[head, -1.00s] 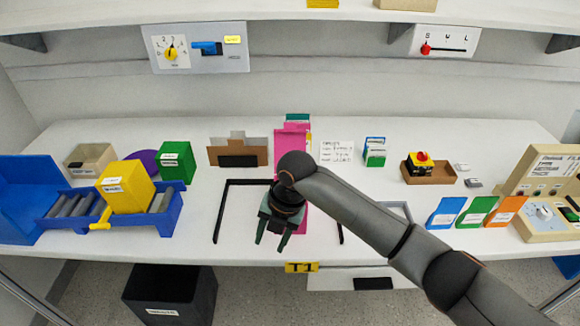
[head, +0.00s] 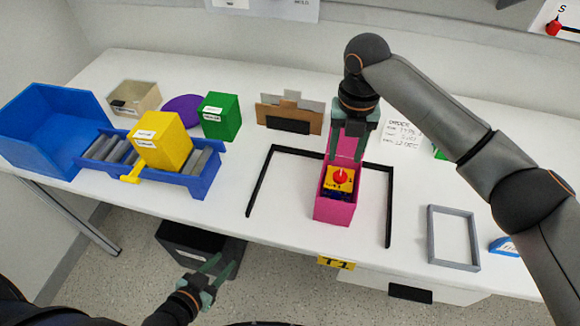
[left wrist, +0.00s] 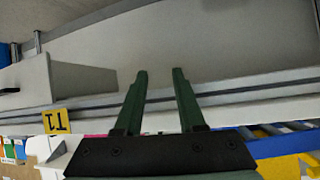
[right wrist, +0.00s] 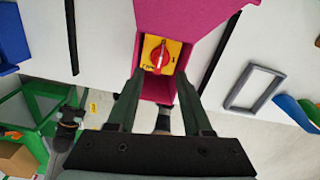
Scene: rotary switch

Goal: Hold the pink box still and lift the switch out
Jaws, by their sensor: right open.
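The pink box (head: 334,212) stands open on the table inside a black corner frame, with its pink lid (head: 347,147) raised at the back. The switch (head: 340,180), yellow with a red knob, sits in the box; it also shows in the right wrist view (right wrist: 160,56). My right gripper (head: 346,156) is open, above the box's back part and apart from the switch. In the right wrist view its fingers (right wrist: 159,74) point toward the switch with nothing between them. My left gripper (head: 222,267) is open and empty, low in front of the table; its fingers show in the left wrist view (left wrist: 159,71).
The black frame (head: 389,205) lies around the box. A grey frame (head: 431,237) lies to its right. A yellow box (head: 163,147) sits on a blue roller tray (head: 203,177) at left. A dark bin (head: 190,242) stands below the table edge.

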